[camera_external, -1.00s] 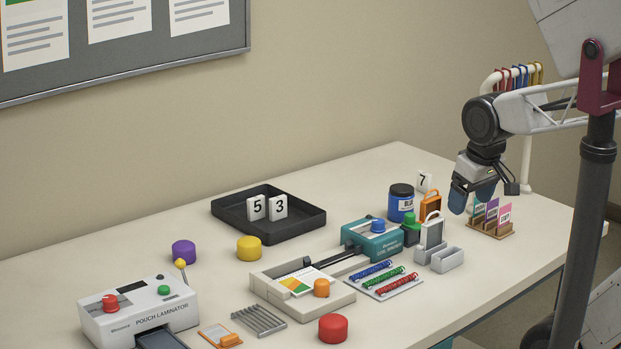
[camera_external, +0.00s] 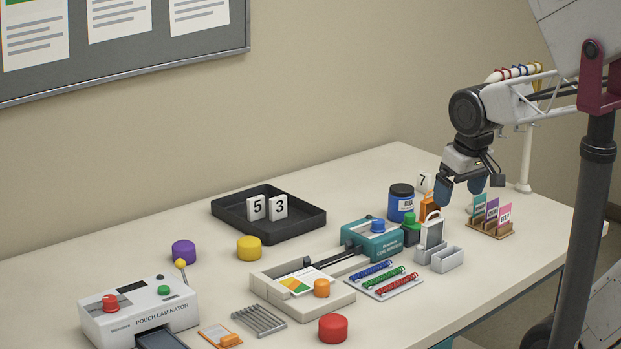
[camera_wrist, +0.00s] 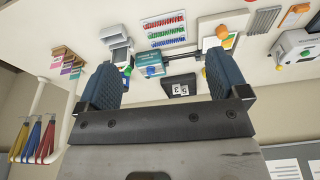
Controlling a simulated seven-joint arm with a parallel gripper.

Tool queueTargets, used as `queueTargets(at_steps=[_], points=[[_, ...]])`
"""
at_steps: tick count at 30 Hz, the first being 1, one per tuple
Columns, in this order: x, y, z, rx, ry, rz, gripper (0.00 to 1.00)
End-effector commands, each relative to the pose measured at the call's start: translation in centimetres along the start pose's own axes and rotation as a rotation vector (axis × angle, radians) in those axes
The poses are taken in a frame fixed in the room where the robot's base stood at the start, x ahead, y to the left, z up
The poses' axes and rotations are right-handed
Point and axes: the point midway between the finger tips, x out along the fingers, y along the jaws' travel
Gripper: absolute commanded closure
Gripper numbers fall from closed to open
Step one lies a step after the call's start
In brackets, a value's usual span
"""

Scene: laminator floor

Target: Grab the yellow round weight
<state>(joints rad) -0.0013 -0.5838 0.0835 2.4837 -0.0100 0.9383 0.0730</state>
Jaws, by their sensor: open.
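The yellow round weight (camera_external: 249,248) is a short cylinder standing on the table near the middle left, in front of the black tray. The purple weight stands to its left. My gripper (camera_external: 461,190) is open and empty, high over the right part of the table, far to the right of the yellow weight. In the wrist view, my two blue fingers (camera_wrist: 164,82) are spread wide with nothing held between them.
The black tray (camera_external: 312,231) with number tiles, teal binder (camera_external: 385,246), paper trimmer (camera_external: 262,284) and blue jar (camera_external: 400,204) lie between. The purple weight (camera_external: 184,252), red weight (camera_external: 333,328) and laminator (camera_external: 115,312) are nearby.

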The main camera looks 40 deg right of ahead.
Motion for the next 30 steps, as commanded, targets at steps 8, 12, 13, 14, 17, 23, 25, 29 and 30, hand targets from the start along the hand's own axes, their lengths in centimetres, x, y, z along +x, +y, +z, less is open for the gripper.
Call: queueTargets(at_steps=[8, 12, 13, 14, 17, 23, 25, 29, 30], points=[[0.4, -1.2, -6.3, 0.092, -0.028, -0.002, 0.07], [1.0, -2.0, -9.8, 0.145, -0.043, -0.001, 0.07], [1.2, -2.2, -10.5, 0.157, -0.046, -0.001, 0.07], [1.4, -2.3, -11.2, 0.167, -0.050, 0.000, 0.07], [2.0, -3.0, -13.6, 0.205, -0.060, 0.001, 0.07], [3.8, -4.3, -18.4, 0.280, -0.079, 0.005, 0.07], [4.5, -4.8, -20.0, 0.306, -0.086, 0.007, 0.07], [6.0, -5.8, -22.9, 0.354, -0.098, 0.012, 0.07], [6.6, -6.1, -23.8, 0.370, -0.102, 0.013, 0.07]])
